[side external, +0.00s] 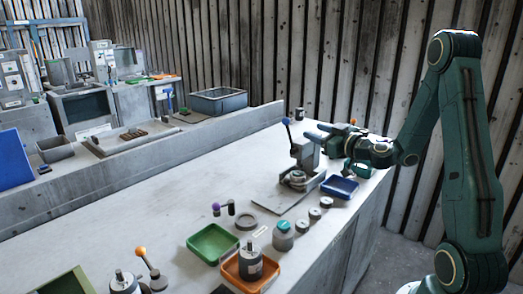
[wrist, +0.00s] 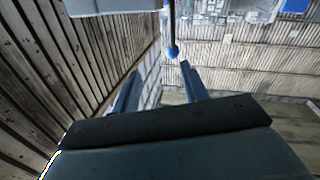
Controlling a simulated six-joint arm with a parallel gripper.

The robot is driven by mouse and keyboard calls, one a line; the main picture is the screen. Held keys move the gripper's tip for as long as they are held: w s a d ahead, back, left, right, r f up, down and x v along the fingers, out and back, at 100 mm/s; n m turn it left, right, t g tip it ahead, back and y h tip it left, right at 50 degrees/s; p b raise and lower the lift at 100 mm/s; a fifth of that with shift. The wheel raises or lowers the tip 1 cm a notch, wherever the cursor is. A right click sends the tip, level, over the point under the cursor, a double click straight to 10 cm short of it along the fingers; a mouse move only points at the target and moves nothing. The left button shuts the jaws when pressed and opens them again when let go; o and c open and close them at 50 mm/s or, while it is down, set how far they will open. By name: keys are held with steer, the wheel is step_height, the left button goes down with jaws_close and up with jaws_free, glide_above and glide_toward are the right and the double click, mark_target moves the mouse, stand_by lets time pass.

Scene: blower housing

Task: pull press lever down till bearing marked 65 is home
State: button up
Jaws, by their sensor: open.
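The grey press (side external: 303,155) stands at the far right end of the bench. Its lever rises on the left side and ends in a blue knob (side external: 286,122). In the wrist view the blue knob (wrist: 172,51) is just beyond the fingertips, nearer the right finger. My gripper (side external: 318,132) is beside the press head, pointing at the lever; its two fingers also show in the wrist view (wrist: 160,72), apart with nothing between them. A round part (side external: 296,180) sits at the press base. No 65 mark is readable.
A blue tray (side external: 339,187) is right of the press. Several small ring-like parts (side external: 314,214) line the bench in front. A green tray (side external: 213,244) and an orange tray (side external: 249,270) are nearer. The left middle of the bench (side external: 150,205) is clear.

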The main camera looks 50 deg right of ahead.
step_height(320, 180, up, 17)
stand_by(0.9)
steer(key=s+a+f+n+g+y, duration=0.1)
steer(key=s+a+f+g+y, duration=0.15)
steer(key=a, duration=0.65)
steer(key=s+a+f+n+g+y, duration=0.1)
steer(key=s+a+f+g, duration=0.25)
steer(key=a, duration=0.45)
steer(key=s+a+f+m+g, duration=0.1)
steer(key=s+a+f+g, duration=0.2)
steer(key=s, duration=0.6)
steer(key=s+a+f+m+g, duration=0.1)
steer(key=s+a+f+g, duration=0.2)
steer(key=s, duration=0.6)
step_height(320, 180, down, 2)
steer(key=shift+s+f, duration=0.1)
steer(key=shift+s, duration=0.1)
steer(key=shift+a, duration=0.1)
